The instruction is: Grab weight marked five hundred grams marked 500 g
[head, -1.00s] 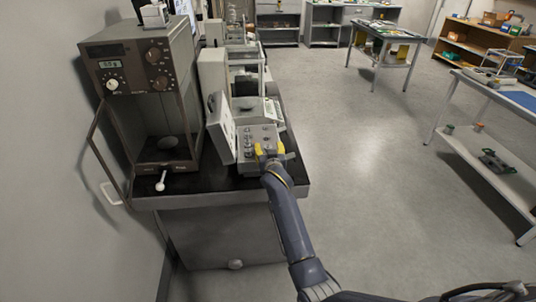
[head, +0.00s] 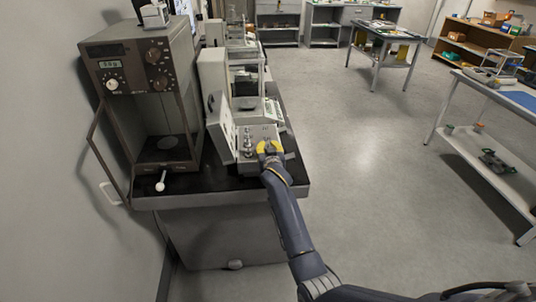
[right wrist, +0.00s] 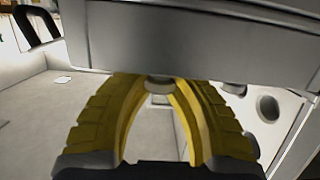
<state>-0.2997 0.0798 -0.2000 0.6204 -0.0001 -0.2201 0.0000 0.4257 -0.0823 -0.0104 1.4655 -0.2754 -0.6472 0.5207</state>
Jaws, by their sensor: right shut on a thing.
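A grey weight box (head: 243,168) sits open near the front right of the black bench top, with its lid (head: 221,128) raised on the left. Several metal weights (head: 248,143) stand in it. My right gripper (head: 267,147) is at the right side of the box. In the right wrist view its yellow fingers (right wrist: 160,84) are shut on a small round metal weight knob (right wrist: 159,83). The 500 g marking cannot be read in either view. My left gripper is not in view.
A brown enclosed balance (head: 128,50) stands left of the box on the black-topped bench (head: 215,182). A glass-sided balance (head: 246,80) stands behind the box. Open floor (head: 350,150) lies to the right, with other tables (head: 390,32) beyond.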

